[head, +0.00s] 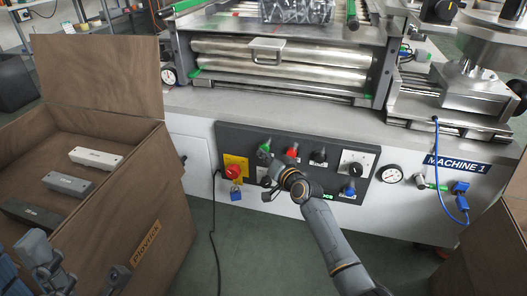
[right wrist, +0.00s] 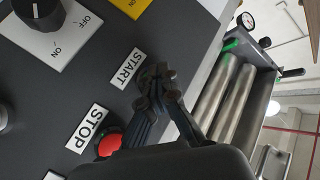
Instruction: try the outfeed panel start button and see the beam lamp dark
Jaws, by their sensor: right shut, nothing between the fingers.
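The dark grey control panel (head: 335,158) is on the front of the white machine. Its green start button (head: 265,148) shows just past the fingertips of my right gripper (head: 269,160) in the head view. In the right wrist view my right gripper (right wrist: 156,76) is shut and empty, its tips beside the START label (right wrist: 126,69). The fingers hide the start button there, so I cannot tell whether they touch it. The red stop button (right wrist: 108,142) is beside the STOP label (right wrist: 89,128). My left gripper (head: 48,268) is low at the left; its fingers are unclear. I cannot make out a beam lamp.
A red mushroom button (head: 234,171) on a yellow plate and a blue padlock (head: 235,192) are at the panel's left. A brown crate (head: 160,215) with several blocks stands at the left. Metal rollers (head: 290,65) are above the panel. A blue cable (head: 443,175) hangs at the right.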

